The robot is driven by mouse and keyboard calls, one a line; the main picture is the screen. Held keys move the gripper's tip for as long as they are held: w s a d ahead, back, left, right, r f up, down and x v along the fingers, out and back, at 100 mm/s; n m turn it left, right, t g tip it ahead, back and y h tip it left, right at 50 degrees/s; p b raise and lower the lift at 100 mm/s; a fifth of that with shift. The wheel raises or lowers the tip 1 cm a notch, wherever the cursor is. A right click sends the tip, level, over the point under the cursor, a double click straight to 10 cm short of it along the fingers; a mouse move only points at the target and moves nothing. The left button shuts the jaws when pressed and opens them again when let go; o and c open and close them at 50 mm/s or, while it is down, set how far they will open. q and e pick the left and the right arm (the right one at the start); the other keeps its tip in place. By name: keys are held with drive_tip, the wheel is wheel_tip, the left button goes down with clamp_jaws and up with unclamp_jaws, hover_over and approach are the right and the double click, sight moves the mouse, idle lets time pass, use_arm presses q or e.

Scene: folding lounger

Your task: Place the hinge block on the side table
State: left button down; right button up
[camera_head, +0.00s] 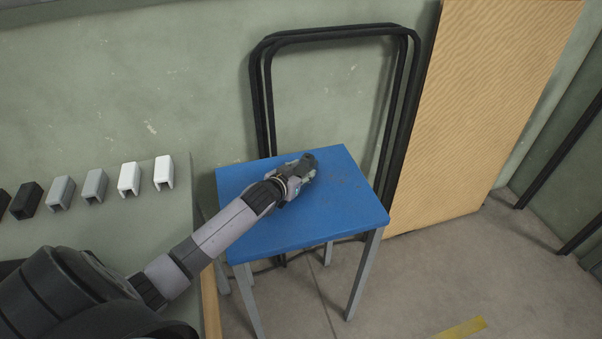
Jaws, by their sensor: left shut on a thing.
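The side table (352,205) has a blue top and grey legs and stands in the middle of the view, against the wall. My left arm reaches in from the lower left, and my left gripper (306,168) is over the back middle part of the tabletop. The gripper is shut on a small dark piece, which I take to be the hinge block; the gripper mostly hides it. I cannot tell whether the piece touches the tabletop. My right gripper is not in view.
A bench (130,222) at the left carries a row of several U-shaped blocks, black through grey to white. Black tube frames (262,95) and a wooden panel (470,120) lean on the wall behind the table. The tabletop's front and right are clear.

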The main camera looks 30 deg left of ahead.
use_arm(q)
drive_tip(key=shift+f, duration=0.2)
drive_tip(key=c, duration=1)
unclamp_jaws()
drive_tip(key=shift+c, duration=0.2)
drive_tip(key=shift+r, duration=0.1)
drive_tip(key=shift+s+r+p, duration=0.1)
drive_tip(key=shift+s+p, duration=0.1)
drive_tip(key=shift+p, duration=0.15)
drive_tip(key=p+v, duration=0.9)
drive_tip(key=v, duration=0.1)
drive_tip(key=shift+s+r, duration=0.2)
drive_tip(key=shift+s, duration=0.1)
drive_tip(key=shift+s+p, duration=0.3)
drive_tip(key=shift+s, duration=0.2)
drive_tip(key=shift+d, duration=0.1)
